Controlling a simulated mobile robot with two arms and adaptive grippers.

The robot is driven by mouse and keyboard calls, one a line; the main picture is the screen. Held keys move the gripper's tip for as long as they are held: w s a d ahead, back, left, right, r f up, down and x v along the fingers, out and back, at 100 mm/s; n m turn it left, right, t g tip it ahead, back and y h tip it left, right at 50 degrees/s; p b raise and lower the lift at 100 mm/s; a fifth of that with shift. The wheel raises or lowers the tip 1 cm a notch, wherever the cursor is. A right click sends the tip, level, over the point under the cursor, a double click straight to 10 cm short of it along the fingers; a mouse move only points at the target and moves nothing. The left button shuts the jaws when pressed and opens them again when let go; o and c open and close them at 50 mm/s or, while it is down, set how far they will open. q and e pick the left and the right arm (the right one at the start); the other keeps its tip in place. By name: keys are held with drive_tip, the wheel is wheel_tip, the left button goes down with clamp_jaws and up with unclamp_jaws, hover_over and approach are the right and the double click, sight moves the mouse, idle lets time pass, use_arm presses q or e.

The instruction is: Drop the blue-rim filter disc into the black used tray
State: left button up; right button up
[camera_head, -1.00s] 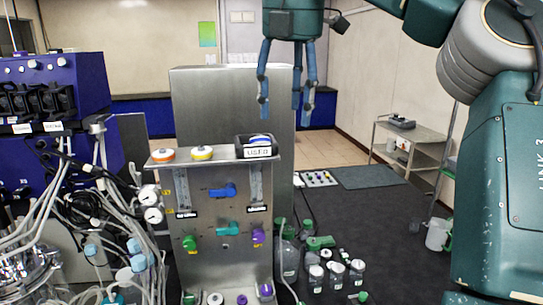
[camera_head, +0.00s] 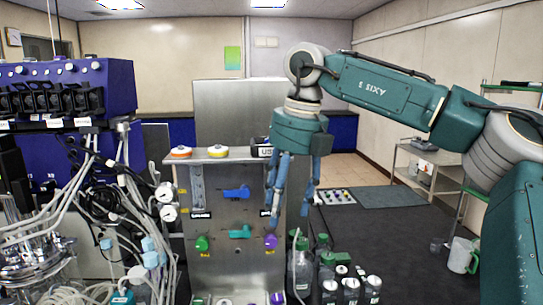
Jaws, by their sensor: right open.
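The black used tray (camera_head: 259,147) sits at the right end of the shelf on top of the steel panel. Its white label is partly covered, with only "US" readable. My right gripper (camera_head: 291,205) points down with its fingers apart and empty. It overlaps the right part of the tray in the picture, and its fingertips hang in front of the panel's right edge, below shelf height. The blue-rim filter disc cannot be made out now; the inside of the tray is mostly hidden. My left gripper is not in view.
An orange-rim disc (camera_head: 181,152) and a yellow-rim disc (camera_head: 218,152) lie on the shelf (camera_head: 240,157) left of the tray. Coloured valves (camera_head: 237,193) are on the panel. Bottles (camera_head: 301,268) and jars stand at lower right. Tubing crowds the left.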

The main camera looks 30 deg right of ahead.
drive_tip(key=s+a+f+n+g+y+b, duration=0.1)
drive_tip(key=a+f+n+b, duration=0.2)
drive_tip(key=f+n, duration=0.6)
drive_tip(key=shift+s+a+f, duration=0.2)
drive_tip(key=shift+a+f, duration=0.2)
drive_tip(key=shift+f, duration=0.9)
